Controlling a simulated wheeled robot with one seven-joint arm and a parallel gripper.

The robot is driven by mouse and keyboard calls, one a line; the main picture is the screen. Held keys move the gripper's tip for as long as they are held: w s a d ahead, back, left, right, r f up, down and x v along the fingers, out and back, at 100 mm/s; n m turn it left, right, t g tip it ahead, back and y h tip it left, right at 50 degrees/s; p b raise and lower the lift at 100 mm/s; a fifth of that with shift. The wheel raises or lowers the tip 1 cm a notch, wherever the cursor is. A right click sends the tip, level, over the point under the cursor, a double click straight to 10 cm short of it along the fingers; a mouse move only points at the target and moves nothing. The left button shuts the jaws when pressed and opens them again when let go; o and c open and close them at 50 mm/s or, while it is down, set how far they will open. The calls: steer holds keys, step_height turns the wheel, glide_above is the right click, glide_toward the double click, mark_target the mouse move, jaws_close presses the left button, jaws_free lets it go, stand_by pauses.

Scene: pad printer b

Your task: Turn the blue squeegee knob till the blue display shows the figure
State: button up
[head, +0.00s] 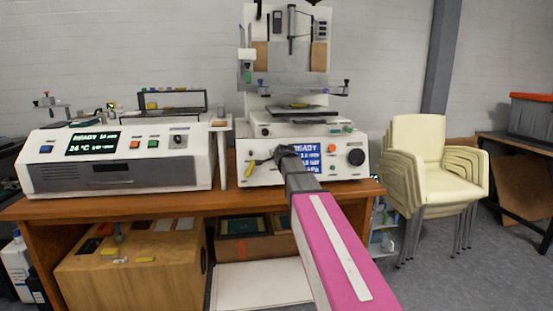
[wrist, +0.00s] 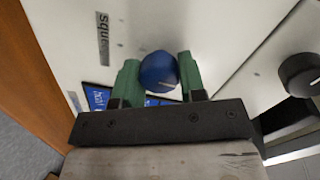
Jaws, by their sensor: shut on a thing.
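The blue squeegee knob (wrist: 158,72) sits on the white front panel in the wrist view, with a pale pointer line on its lower edge. My gripper (wrist: 158,80) has its green fingers on either side of the knob and is shut on it. In the head view my gripper (head: 288,152) is at the front of the pad printer (head: 262,175) and hides the knob. The blue display (head: 314,155) shows "READY" and further lines, partly covered by my gripper. In the wrist view only parts of the display (wrist: 97,97) show, and no full figure is readable.
A yellow-handled part (head: 251,168) is left of my gripper. A white machine (head: 120,160) stands left on the wooden table (head: 225,201). Stacked cream chairs (head: 430,160) stand to the right.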

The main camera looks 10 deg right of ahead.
stand_by(0.3)
steer(key=o, duration=0.9)
steer(key=shift+s, duration=0.1)
steer(key=v, duration=1)
steer(key=shift+s+r, duration=0.15)
steer(key=shift+s, duration=0.15)
steer(key=s+f+n+g, duration=0.4)
steer(key=s+f, duration=0.5)
steer(key=f, duration=0.4)
steer(key=s+f+n+g, duration=0.4)
steer(key=s+f, duration=0.5)
steer(key=f, duration=0.4)
steer(key=s+f+n+g, duration=0.4)
steer(key=s+f, duration=0.5)
steer(key=f, duration=0.4)
steer(key=shift+s+a+f+g+h, duration=0.15)
steer(key=shift+s+a+g+h, duration=0.2)
steer(key=shift+g, duration=0.45)
